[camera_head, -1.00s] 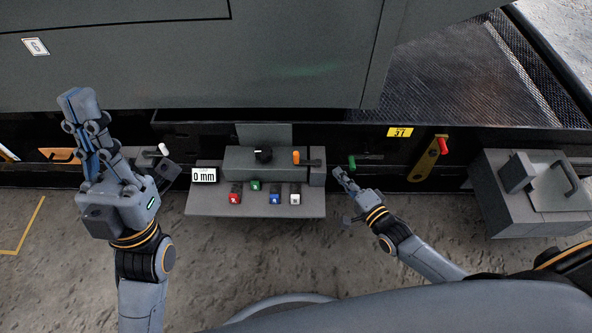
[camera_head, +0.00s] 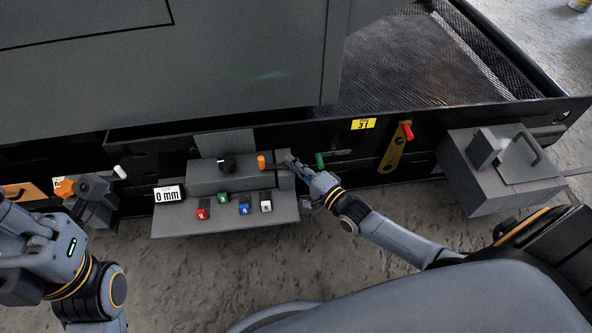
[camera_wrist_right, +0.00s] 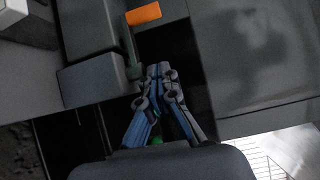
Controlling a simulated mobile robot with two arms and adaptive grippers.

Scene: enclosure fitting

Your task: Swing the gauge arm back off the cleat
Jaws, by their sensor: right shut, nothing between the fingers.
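My right gripper (camera_head: 287,160) is shut and empty at the right end of the grey console block (camera_head: 230,176). A short dark arm (camera_head: 272,167) beside an orange block (camera_head: 261,162) is the likely gauge arm; I cannot tell which part is the cleat. In the right wrist view the shut fingertips (camera_wrist_right: 158,70) are close beside the lower end of a dark bar (camera_wrist_right: 124,40), near the orange block (camera_wrist_right: 143,14). Whether they touch is unclear. The readout (camera_head: 169,194) shows 0 mm. My left gripper (camera_head: 12,215) is partly cut off at the left edge.
A green-handled lever (camera_head: 320,160) is just right of my right gripper. A red-handled yellow plate (camera_head: 394,150) and a grey box (camera_head: 505,170) are further right.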

